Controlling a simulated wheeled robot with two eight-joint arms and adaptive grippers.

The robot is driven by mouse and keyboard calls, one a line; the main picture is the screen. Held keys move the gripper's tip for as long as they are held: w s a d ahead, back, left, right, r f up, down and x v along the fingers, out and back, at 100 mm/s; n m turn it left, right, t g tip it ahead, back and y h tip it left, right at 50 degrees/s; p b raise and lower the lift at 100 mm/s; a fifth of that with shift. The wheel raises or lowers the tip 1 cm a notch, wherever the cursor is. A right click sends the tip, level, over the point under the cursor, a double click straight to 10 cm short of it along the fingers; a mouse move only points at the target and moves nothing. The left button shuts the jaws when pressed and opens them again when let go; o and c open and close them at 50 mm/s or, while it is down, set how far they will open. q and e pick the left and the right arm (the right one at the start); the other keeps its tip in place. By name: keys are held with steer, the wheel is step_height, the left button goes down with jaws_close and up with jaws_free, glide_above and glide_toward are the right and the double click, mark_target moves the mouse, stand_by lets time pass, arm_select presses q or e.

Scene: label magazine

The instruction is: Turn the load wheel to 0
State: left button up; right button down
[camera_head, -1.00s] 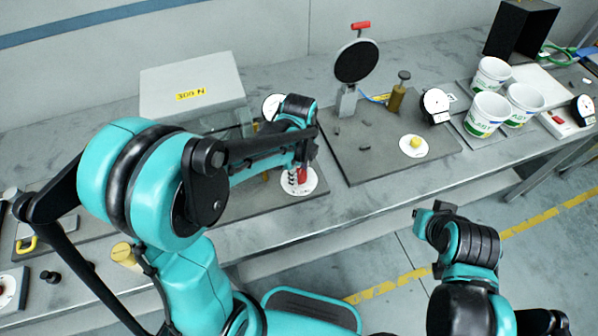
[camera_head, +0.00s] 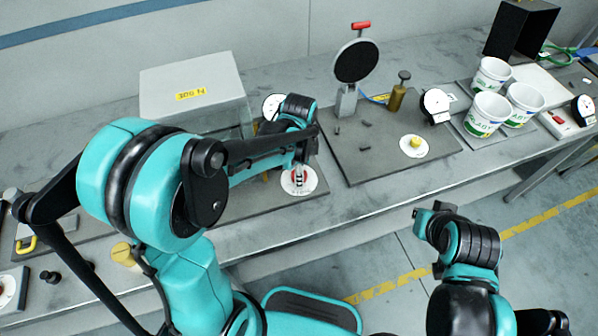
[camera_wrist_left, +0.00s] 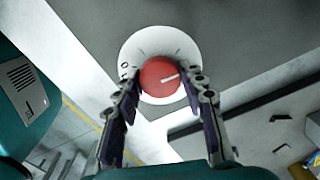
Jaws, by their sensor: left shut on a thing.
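The red wheel (camera_wrist_left: 160,78) sits at the middle of a round white dial (camera_wrist_left: 184,44) that carries tick marks and a 0 at its left edge. A white line on the wheel points right and slightly up, away from the 0. In the head view the red wheel (camera_head: 299,179) is partly hidden by the fingers. My left gripper (camera_wrist_left: 160,88) is shut on the red wheel, one finger on each side. My right gripper (camera_head: 432,216) hangs in front of the bench, away from the dial; its jaws are not clear.
A yellow knob (camera_head: 415,141) on another white dial is on the board to the right. A black disc (camera_head: 356,62) on a stand, a brass-coloured plunger (camera_head: 398,92) and white tubs (camera_head: 487,112) stand further right. A grey box (camera_head: 192,88) is behind my left arm.

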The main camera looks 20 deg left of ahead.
stand_by(0.3)
arm_select(q)
steer(key=o, duration=1.2)
steer(key=shift+c, duration=0.2)
step_height(320, 180, up, 12)
